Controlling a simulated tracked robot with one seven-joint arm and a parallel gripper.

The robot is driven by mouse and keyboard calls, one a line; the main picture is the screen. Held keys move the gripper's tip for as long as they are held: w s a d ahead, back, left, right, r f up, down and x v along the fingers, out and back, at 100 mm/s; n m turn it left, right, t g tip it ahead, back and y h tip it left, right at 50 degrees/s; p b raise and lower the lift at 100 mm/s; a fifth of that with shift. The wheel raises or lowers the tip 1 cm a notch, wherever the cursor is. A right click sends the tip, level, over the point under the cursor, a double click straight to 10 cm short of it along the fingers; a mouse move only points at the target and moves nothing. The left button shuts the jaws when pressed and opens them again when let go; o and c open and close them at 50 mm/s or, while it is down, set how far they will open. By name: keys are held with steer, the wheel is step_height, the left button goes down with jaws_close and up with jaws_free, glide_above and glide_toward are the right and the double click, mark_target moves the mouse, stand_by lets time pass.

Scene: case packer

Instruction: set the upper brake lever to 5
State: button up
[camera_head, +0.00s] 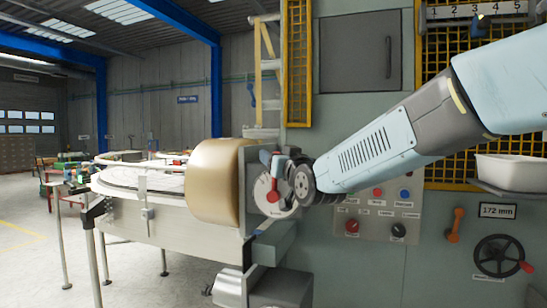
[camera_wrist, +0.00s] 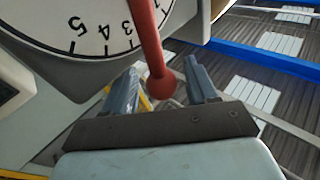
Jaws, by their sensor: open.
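The red lever (camera_wrist: 150,45) with a round ball end crosses a white dial (camera_wrist: 60,12) in the wrist view. Black numerals, 5, 4 and 3 among them, show on the dial to the left of the lever. My gripper (camera_wrist: 160,72) is open, with one finger on each side of the ball end and gaps visible on both sides. The lever's pivot is out of the wrist view. In the head view the dial (camera_head: 262,190) and red ball (camera_head: 272,197) show beside the brown roll; my gripper (camera_head: 280,172) is there, partly hiding them.
The large brown roll (camera_head: 214,180) is left of the dial. A panel of buttons and knobs (camera_head: 378,212), an orange handle (camera_head: 455,225) and a black handwheel (camera_head: 498,256) are lower right. A scale numbered 1 to 5 (camera_head: 470,11) is upper right. Open floor lies left.

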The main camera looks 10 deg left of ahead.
steer(key=v, duration=1.2)
steer(key=shift+d, duration=0.1)
steer(key=shift+c, duration=0.2)
